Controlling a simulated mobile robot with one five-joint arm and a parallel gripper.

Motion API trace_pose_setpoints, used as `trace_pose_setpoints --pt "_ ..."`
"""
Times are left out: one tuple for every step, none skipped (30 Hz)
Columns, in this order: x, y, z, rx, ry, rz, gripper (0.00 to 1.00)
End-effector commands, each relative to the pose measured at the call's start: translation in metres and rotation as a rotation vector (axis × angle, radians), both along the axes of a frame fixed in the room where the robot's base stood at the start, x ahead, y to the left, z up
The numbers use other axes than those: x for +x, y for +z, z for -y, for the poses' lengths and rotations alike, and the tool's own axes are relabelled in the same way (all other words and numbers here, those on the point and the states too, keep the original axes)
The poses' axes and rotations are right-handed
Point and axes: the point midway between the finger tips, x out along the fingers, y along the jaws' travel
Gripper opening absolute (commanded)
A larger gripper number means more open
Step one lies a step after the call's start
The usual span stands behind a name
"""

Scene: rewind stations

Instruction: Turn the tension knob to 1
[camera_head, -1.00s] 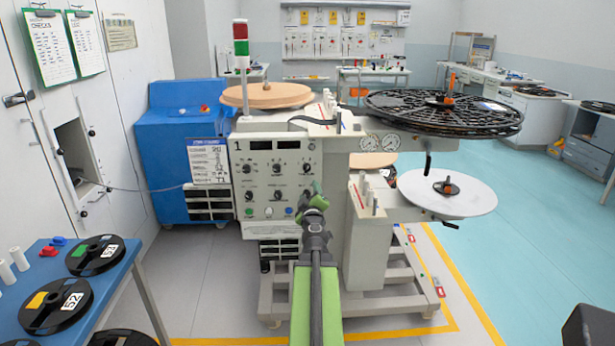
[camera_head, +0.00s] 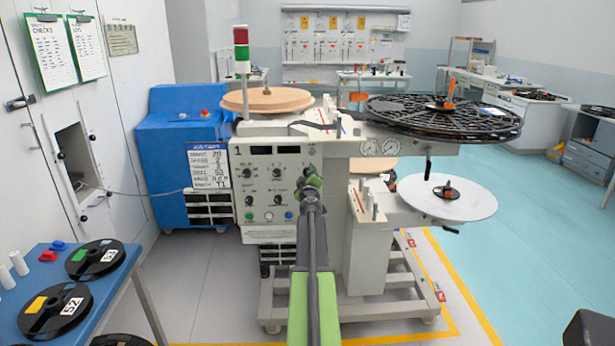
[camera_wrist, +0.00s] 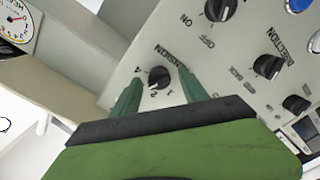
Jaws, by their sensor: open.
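The tension knob (camera_wrist: 158,76) is a small dark round knob on the pale control panel, beside the printed word TENSION in the wrist view. The numerals 1 and 2 show at its near side; its exact setting is hard to read. My gripper (camera_wrist: 160,86) is open, with one green finger on each side of the knob. I cannot tell whether the fingers touch it. In the head view my gripper (camera_head: 313,183) is at the upper right of the control panel (camera_head: 263,216) of station 1 and partly covers the knob there.
Other knobs sit close by, including an ON/OFF one (camera_wrist: 220,9) and one labelled DIRECTION (camera_wrist: 267,66). A large black reel (camera_head: 440,115) and a white disc (camera_head: 447,198) stick out to the right. A blue table (camera_head: 120,262) with reels stands at the left.

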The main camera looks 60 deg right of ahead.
Motion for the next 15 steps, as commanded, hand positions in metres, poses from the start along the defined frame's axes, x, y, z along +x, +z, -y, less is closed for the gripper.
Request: trace_pose_setpoints --pt "0.0003 0.0 0.0004 0.0 0.0 0.0 0.52" --pt "0.0002 0.0 0.0002 0.0 0.0 0.0 0.52" --pt "0.0001 0.0 0.0001 0.0 0.0 0.0 0.52" --pt "0.0 0.0 0.0 0.0 0.0 0.0 0.52" --pt "-0.0001 0.0 -0.0001 0.0 0.0 0.0 0.52" --pt "-0.0001 0.0 -0.0001 0.0 0.0 0.0 0.52" --pt "-0.0001 0.0 -0.0001 0.0 0.0 0.0 0.48" --pt "-0.0001 0.0 -0.0002 0.0 0.0 0.0 0.44" --pt "-0.0001 0.0 -0.0002 0.0 0.0 0.0 0.39" --pt "-0.0002 -0.0001 -0.0001 0.0 0.0 0.0 0.35" --pt "-0.0002 -0.0001 -0.0001 0.0 0.0 0.0 0.31" --pt "-0.0001 0.0 -0.0002 0.0 0.0 0.0 0.26" --pt "-0.0001 0.0 -0.0002 0.0 0.0 0.0 0.22" --pt "-0.0001 0.0 -0.0002 0.0 0.0 0.0 0.18" --pt "-0.0001 -0.0001 -0.0003 0.0 0.0 0.0 0.13"
